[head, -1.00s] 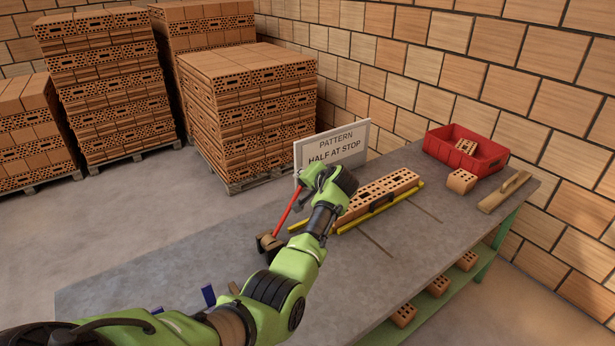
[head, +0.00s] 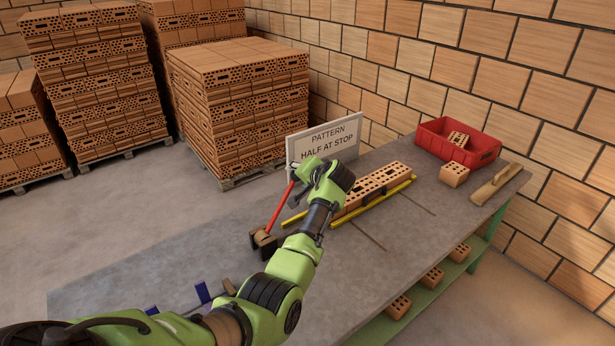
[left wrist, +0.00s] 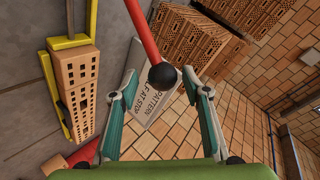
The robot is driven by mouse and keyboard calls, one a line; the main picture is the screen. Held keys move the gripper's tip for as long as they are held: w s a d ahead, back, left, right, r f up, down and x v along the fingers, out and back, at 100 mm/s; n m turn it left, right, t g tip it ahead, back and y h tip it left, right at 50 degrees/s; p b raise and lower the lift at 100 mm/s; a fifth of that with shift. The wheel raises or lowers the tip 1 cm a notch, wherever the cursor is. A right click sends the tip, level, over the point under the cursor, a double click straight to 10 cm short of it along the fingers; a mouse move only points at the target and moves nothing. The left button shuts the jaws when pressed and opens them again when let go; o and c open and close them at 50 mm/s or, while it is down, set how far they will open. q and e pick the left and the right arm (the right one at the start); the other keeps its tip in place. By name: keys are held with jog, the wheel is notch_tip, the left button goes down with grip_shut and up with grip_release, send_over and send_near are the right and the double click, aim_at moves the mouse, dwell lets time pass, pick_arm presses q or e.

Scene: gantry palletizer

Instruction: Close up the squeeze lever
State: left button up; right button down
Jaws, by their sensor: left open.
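The squeeze lever (head: 278,213) is a red bar that slants up from a dark and brown block on the bench to my left gripper (head: 306,166). In the left wrist view the lever (left wrist: 141,28) comes in from the top and ends in a black ball knob (left wrist: 163,75). My left gripper (left wrist: 162,80) is open, with one finger on each side of the knob. I cannot tell whether either finger touches it. Beside the lever, a row of perforated bricks (head: 376,183) lies between yellow bars (head: 372,201). My right gripper is not in view.
A sign (head: 324,141) reading "PATTERN HALF AT STOP" stands close behind my left gripper. A red crate (head: 478,152), a loose brick (head: 454,174) and a wooden float (head: 498,186) lie at the bench's far end. Brick pallets (head: 240,105) stand behind.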

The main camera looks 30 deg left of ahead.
pick_arm(q)
jog(key=v, duration=1)
jog(key=shift+d+f, duration=0.1)
